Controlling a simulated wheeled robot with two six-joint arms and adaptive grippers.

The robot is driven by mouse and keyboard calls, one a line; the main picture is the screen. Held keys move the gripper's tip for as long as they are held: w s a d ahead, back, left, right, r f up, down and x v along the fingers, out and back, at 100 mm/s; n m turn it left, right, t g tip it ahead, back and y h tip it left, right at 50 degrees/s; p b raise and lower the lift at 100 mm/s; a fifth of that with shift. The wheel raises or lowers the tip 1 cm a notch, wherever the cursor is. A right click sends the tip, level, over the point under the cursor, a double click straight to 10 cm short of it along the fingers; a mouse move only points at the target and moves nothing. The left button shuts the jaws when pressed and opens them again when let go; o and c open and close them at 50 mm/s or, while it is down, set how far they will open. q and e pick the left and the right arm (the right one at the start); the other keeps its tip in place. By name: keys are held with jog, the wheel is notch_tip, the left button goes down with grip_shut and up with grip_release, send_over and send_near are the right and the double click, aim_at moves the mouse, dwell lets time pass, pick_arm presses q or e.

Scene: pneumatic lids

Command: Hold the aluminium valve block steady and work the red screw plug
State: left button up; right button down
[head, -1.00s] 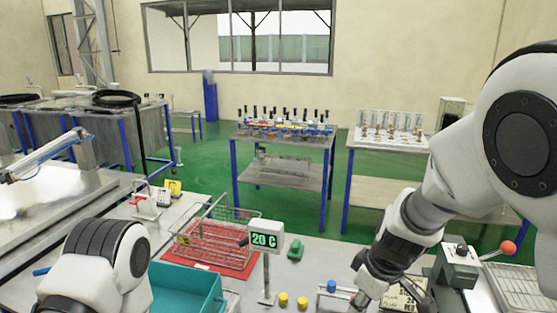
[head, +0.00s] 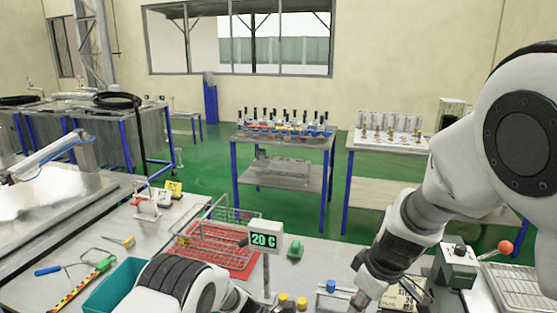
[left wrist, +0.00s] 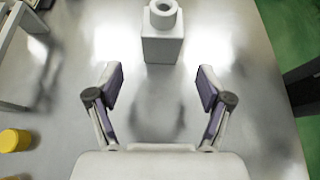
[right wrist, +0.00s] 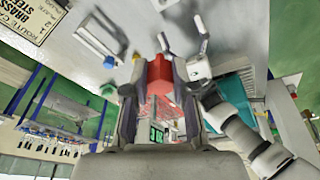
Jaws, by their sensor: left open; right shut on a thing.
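The aluminium valve block (left wrist: 162,48), a pale grey block with a round open collar on top, stands at the top of the left wrist view. My left gripper (left wrist: 158,82) is open and empty, with the block beyond its fingertips and bare metal between them. The left gripper's fingers also show in the right wrist view. My right gripper (right wrist: 160,68) is shut on the red screw plug (right wrist: 160,82). In the head view the valve block and red plug cannot be made out.
Yellow plugs (head: 283,298), a blue-topped part (head: 331,286) and a green part (head: 295,249) are on the bench. A display reading 20 C (head: 265,240), a wire basket (head: 220,232) and a teal bin (head: 112,288) stand nearby.

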pick_arm(q)
jog(key=shift+s+d+f, duration=0.2)
jog(key=shift+d+f, duration=0.05)
jog(key=shift+d, duration=0.1)
jog(key=x, duration=0.7)
jog(key=shift+s+d+f, duration=0.1)
jog(key=shift+d+f, duration=0.05)
jog(key=shift+d, duration=0.1)
pick_arm(e)
jog(key=shift+f, duration=0.1)
pick_arm(q)
jog(key=c, duration=1.1)
jog(key=shift+s+f, duration=0.15)
jog(key=shift+f, duration=0.1)
pick_arm(e)
jog(key=shift+s, duration=0.1)
dwell(0.4)
